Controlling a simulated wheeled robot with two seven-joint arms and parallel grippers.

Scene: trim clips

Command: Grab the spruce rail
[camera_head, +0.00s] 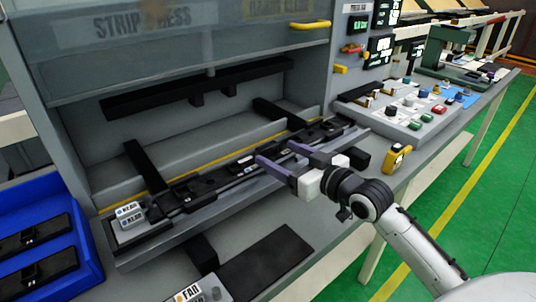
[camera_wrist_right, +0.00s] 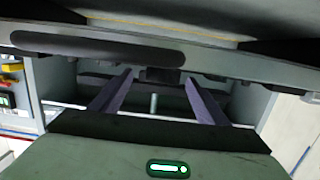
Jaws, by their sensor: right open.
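A long dark rail (camera_head: 215,178) lies in the bed of the strip press, running from lower left to upper right. I cannot tell its exact colour or whether it is the spruce one. My right gripper (camera_head: 276,152) reaches in from the right, with its two purple fingers apart over the front edge of the bed near the rail's middle. In the right wrist view my gripper (camera_wrist_right: 158,76) is open, with a dark block (camera_wrist_right: 160,75) showing between or beyond the fingertips. I cannot tell whether the fingers touch the rail. My left gripper is out of view.
A blue bin (camera_head: 92,262) with dark rails stands at lower left. A dark mat (camera_head: 268,262) lies in front. A button panel (camera_head: 410,105) and a yellow device (camera_head: 397,158) are at right. The press hood (camera_head: 180,50) hangs above.

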